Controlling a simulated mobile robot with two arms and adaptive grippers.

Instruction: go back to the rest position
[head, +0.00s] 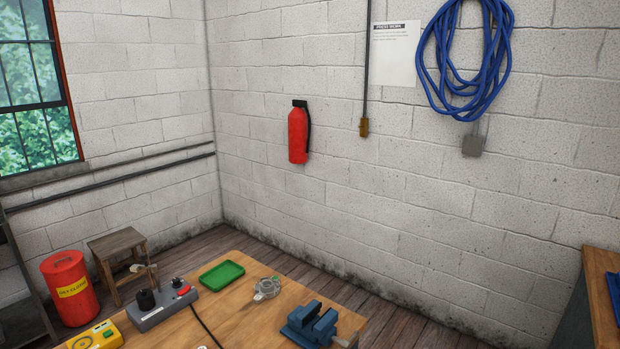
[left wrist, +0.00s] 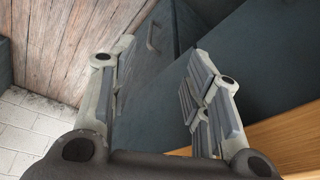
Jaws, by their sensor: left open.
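My left gripper (left wrist: 160,95) shows in the left wrist view, open, with nothing between its fingers. Behind the fingers is a dark blue-grey cabinet (left wrist: 265,65) with a drawer handle, and a wooden top edge at the lower right. Neither of my grippers shows in the head view. In the head view a wooden workbench (head: 245,315) holds a blue vise (head: 310,325), a green tray (head: 221,275), a metal alternator part (head: 266,288) and a grey box with a black knob (head: 165,305).
A yellow meter (head: 97,337) lies at the bench's near left. A red can (head: 70,285) and a wooden stool (head: 118,250) stand on the floor beyond. A second wooden-topped bench (head: 598,270) is at the right edge. Plank floor lies between the benches.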

